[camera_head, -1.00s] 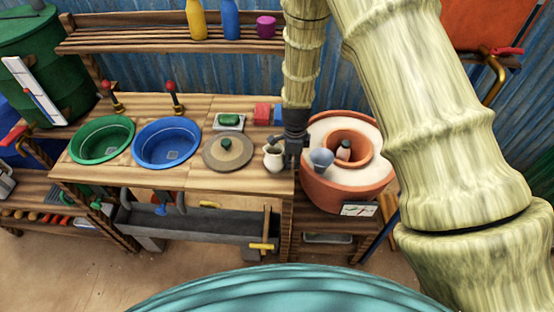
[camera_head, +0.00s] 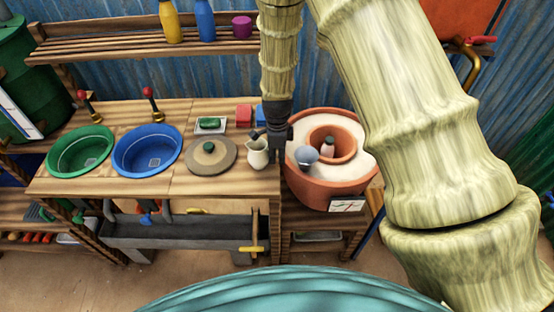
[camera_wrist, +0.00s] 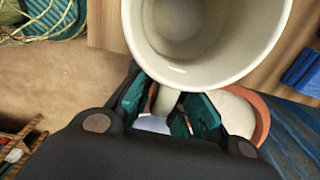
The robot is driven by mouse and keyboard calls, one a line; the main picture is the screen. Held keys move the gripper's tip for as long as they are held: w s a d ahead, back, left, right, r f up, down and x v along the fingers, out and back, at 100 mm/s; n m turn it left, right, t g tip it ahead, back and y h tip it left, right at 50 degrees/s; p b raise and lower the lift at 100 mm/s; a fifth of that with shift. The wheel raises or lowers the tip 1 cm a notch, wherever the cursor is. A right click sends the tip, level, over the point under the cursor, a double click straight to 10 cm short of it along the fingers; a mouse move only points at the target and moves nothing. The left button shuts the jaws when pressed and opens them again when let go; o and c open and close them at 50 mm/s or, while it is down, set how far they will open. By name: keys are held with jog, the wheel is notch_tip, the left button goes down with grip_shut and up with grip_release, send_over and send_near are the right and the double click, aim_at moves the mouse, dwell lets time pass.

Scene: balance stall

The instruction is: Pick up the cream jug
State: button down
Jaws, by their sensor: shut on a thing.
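The cream jug (camera_head: 258,154) is a small off-white pitcher at the right end of the wooden counter. My gripper (camera_head: 278,150) is beside it on its right, pointing down. In the wrist view the jug (camera_wrist: 205,72) shows its open, empty mouth, and my gripper (camera_wrist: 166,112) is shut on its handle (camera_wrist: 165,98) with dark green finger pads on both sides. The jug is upright or nearly so. Whether its base touches the counter I cannot tell.
A round lidded disc (camera_head: 211,158) stands left of the jug, with blue (camera_head: 147,152) and green (camera_head: 81,152) basins beyond. A terracotta pot (camera_head: 315,190) with a smaller pot and a grey-blue cup (camera_head: 306,155) stands close on the right. Red (camera_head: 244,116) and blue blocks lie behind.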

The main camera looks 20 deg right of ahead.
jog(key=shift+r, duration=0.35)
jog(key=shift+s+a+r+b, duration=0.1)
jog(key=shift+s+r+b, duration=0.1)
jog(key=shift+b, duration=0.15)
jog(key=s+a+r+b, duration=0.1)
jog(key=s+a+b, duration=0.3)
jog(key=s, duration=1)
jog(key=shift+a+r, duration=0.2)
jog(key=shift+a, duration=1.05)
dwell(1.7)
